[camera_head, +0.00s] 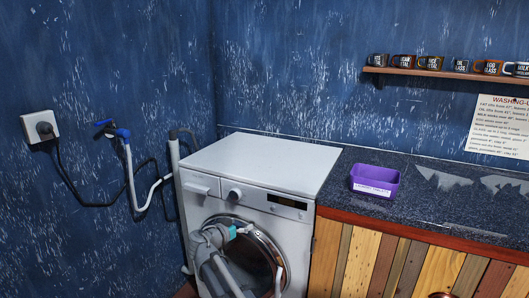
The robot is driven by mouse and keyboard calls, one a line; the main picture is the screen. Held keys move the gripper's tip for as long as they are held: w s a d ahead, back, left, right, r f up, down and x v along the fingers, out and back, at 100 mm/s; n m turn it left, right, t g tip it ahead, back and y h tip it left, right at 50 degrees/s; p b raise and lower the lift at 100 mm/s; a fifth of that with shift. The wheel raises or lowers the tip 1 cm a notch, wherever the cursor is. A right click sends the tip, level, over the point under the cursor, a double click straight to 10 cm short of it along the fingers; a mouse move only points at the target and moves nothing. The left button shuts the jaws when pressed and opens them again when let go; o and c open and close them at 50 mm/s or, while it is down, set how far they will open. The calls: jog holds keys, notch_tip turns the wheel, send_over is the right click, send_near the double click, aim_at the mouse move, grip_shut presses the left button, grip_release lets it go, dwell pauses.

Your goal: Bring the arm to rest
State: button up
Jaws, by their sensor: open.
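My arm's grey links with a teal cap (232,232) show at the bottom of the view, in front of the washing machine's round door (262,250). The links look bent and folded close together. I cannot make out my gripper's fingers, and nothing held shows. The white washing machine (262,165) stands in the corner, and my arm covers the left part of its door.
A dark worktop (420,205) adjoins the machine on the right, with a purple box (375,181) on it. A shelf with several mugs (430,62) hangs above. A socket (40,127), cable and blue-handled tap (118,132) are on the left wall.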

jog(key=s+d+f+n+g+y, duration=0.1)
jog(key=s+d+f+g, duration=0.35)
jog(key=d, duration=0.55)
jog(key=s+d+f+g+y, duration=0.1)
jog(key=s+d+f+g, duration=0.4)
jog(key=d, duration=0.6)
jog(key=s+d+f+n+g+y, duration=0.2)
jog(key=s+d+f+y, duration=0.1)
jog(key=s, duration=0.4)
jog(key=s+d+f+n+g+y, duration=0.2)
jog(key=s+d+y, duration=0.15)
jog(key=s, duration=0.35)
notch_tip(320, 180, up, 32)
jog(key=p, duration=3.2)
jog(key=shift+a, duration=0.4)
jog(key=shift+a+t, duration=0.1)
jog(key=shift+t, duration=0.15)
